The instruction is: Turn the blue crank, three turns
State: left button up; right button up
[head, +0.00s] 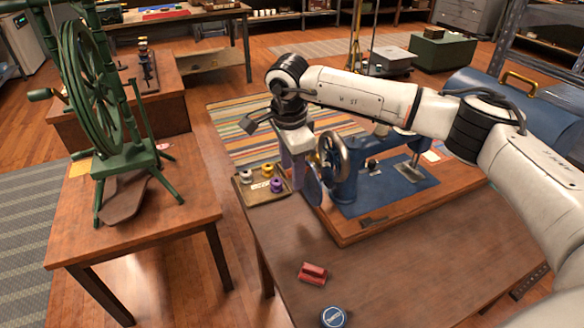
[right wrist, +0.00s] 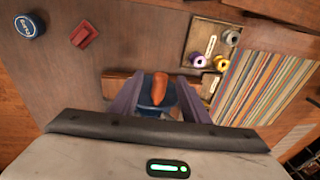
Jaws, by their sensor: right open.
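The blue crank (head: 314,190) is on the left end of the blue sewing machine (head: 372,165), beside its metal handwheel (head: 332,158). In the right wrist view, the crank's orange-brown handle (right wrist: 159,87) stands out from a dark blue part. My right gripper (head: 297,172) reaches down to the crank with purple fingers. In the right wrist view, the right gripper (right wrist: 159,97) is open, with one finger on each side of the handle. Gaps show between handle and fingers; contact deeper down is hidden. My left gripper is not in view.
A tray of thread spools (head: 243,195) lies close left of the crank. A red object (head: 313,273) and a round blue tin (head: 333,317) lie on the near tabletop (head: 385,270). A green spinning wheel (head: 98,110) stands on the left table. My right arm passes above the sewing machine.

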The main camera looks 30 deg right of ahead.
jog(key=shift+r, duration=0.1)
notch_tip(320, 180, up, 9)
jog(key=s+p, duration=0.1)
jog(key=p, duration=0.5)
jog(key=shift+s+a, duration=0.2)
jog(key=shift+a, duration=0.25)
jog(key=shift+f, duration=0.2)
